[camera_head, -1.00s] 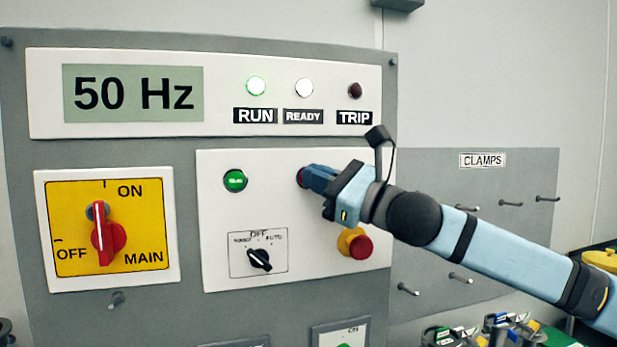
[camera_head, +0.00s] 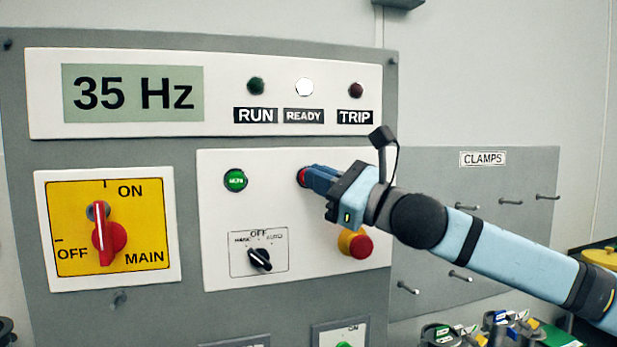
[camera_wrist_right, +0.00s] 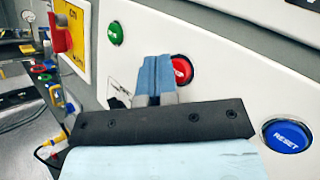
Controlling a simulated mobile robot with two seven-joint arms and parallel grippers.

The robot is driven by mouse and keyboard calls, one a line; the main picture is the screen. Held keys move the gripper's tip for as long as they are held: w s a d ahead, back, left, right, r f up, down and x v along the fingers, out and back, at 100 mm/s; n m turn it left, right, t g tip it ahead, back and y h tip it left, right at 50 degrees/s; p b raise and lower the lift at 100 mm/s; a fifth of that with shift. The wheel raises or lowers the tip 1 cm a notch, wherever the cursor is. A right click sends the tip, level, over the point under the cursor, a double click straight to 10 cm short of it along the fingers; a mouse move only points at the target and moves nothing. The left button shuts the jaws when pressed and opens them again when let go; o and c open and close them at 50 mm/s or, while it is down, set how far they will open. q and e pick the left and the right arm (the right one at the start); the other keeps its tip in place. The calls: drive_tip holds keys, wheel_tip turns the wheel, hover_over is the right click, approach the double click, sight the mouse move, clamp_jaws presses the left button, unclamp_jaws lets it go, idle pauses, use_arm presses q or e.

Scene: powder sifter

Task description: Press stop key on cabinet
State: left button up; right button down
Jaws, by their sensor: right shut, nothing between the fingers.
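The red stop key (camera_head: 302,176) is on the white panel of the cabinet (camera_head: 215,215), to the right of the green start key (camera_head: 235,180). My right gripper (camera_head: 310,177) is shut and empty, with its tips at the stop key and covering part of it. In the right wrist view the red key (camera_wrist_right: 181,70) shows just right of the closed fingers (camera_wrist_right: 154,75); I cannot tell if they touch. The display (camera_head: 133,93) reads 35 Hz. The RUN lamp (camera_head: 256,86) is dark and the READY lamp (camera_head: 304,87) is lit. My left gripper is not in view.
A red emergency knob (camera_head: 359,246) on a yellow base sits just below my right wrist. A black selector (camera_head: 260,258) and the red main switch (camera_head: 106,236) are to the left. A blue reset key (camera_wrist_right: 287,135) shows in the wrist view. A pegged clamps board (camera_head: 455,225) is at right.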

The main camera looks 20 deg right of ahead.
drive_tip(key=shift+s, duration=0.2)
drive_tip(key=s, duration=0.5)
drive_tip(key=shift+d, duration=0.1)
idle(0.8)
